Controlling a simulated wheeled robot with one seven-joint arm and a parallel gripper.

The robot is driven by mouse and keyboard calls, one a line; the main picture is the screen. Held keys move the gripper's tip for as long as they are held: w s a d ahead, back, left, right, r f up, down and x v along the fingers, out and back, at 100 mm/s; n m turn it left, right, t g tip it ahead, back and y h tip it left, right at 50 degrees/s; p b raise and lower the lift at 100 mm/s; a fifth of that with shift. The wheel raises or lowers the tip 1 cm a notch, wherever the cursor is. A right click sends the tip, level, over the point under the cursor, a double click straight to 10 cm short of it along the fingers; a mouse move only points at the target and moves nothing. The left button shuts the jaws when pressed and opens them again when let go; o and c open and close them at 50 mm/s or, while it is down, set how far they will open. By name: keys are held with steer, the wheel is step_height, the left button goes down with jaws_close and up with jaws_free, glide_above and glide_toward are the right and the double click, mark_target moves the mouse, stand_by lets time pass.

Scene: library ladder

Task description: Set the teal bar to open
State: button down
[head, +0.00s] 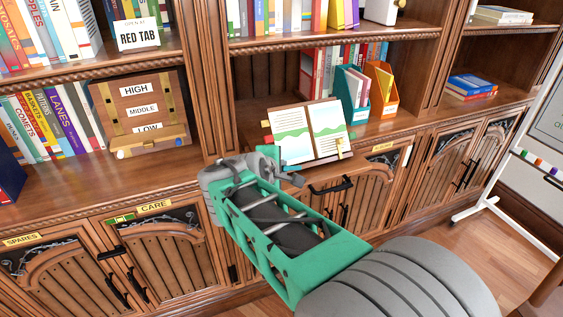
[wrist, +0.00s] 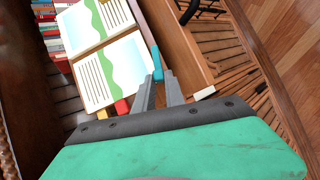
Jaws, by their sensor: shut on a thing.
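The teal bar (head: 270,153) shows as a short teal piece at the lower left corner of an open book (head: 308,131) on a stand. In the wrist view the teal bar (wrist: 157,64) rises from between my fingertips, beside the book's edge (wrist: 105,60). My gripper (head: 291,178) is shut on it; it also shows in the wrist view (wrist: 160,85). The gripper and my green wrist link hide part of the bar in the head view. A red tab (wrist: 122,106) and a yellow tab (wrist: 107,117) stick out at the book's side.
A wooden board labelled HIGH, MIDDLE and LOW (head: 140,108) stands to the left on the same ledge. Teal and orange book holders (head: 380,92) stand behind right. Cupboard doors with a black handle (head: 331,187) lie below. The ledge right of the book is largely clear.

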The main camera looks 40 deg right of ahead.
steer(key=shift+s+a+f+n+t+h, duration=0.1)
steer(key=shift+s+f+n+t+h, duration=0.15)
steer(key=shift+n, duration=0.35)
steer(key=shift+s+a+f+n+t+h, duration=0.1)
steer(key=shift+f+n+t, duration=0.2)
steer(key=shift+n, duration=0.3)
steer(key=c, duration=1.4)
jaws_free()
steer(key=shift+f, duration=0.1)
steer(key=shift+g, duration=0.25)
